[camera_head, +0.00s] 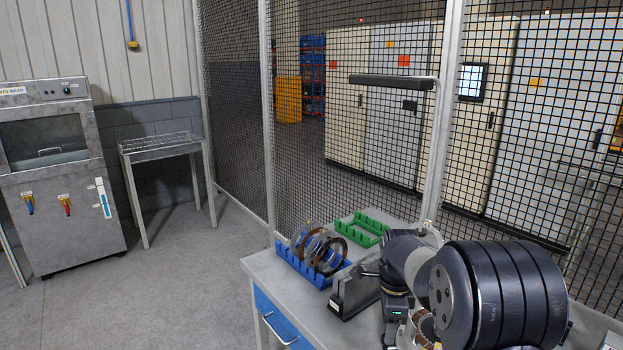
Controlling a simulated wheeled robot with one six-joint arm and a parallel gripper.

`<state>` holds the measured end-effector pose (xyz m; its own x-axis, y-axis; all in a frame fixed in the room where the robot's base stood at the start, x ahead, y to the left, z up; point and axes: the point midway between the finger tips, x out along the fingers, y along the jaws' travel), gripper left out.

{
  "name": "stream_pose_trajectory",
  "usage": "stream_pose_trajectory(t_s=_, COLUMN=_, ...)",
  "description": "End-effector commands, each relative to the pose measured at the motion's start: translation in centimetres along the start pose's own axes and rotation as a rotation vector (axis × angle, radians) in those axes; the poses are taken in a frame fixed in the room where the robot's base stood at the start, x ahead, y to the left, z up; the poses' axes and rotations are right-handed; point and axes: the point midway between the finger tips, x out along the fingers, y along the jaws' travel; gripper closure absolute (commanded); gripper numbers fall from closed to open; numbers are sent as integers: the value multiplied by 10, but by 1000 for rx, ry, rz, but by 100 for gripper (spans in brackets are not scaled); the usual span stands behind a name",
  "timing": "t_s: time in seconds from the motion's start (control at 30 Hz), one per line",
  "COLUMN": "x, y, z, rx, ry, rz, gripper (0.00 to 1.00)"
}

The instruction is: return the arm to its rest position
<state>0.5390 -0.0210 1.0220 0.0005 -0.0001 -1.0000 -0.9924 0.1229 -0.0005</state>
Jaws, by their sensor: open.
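My arm (500,295) fills the lower right of the view, folded over the workbench (262,264). My gripper (396,310) is partly in view below the arm's wrist, with a small green light on its body. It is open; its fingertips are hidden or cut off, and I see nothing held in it. It is to the right of a dark slotted block (353,292) on the bench; I cannot tell the gap between them.
A blue rack (290,260) holding several upright discs (322,252) stands left of the arm. A green rack (362,230) behind it looks empty. A mesh fence (350,130) runs behind the bench.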

Motion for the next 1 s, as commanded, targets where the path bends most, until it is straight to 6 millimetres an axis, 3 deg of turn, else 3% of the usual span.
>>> stream_pose_trajectory(t_s=0.4, x=-83, y=0, z=0, rx=0, ry=0, rz=-5, gripper=55)
stream_pose_trajectory(t_s=0.5, x=-56, y=1, z=0, rx=0, ry=1, rz=6, gripper=55)
stream_pose_trajectory(t_s=0.9, x=24, y=1, z=0, rx=0, ry=0, rz=6, gripper=55)
stream_pose_trajectory(t_s=1.0, x=30, y=6, z=-1, rx=-35, ry=0, rz=0, gripper=55)
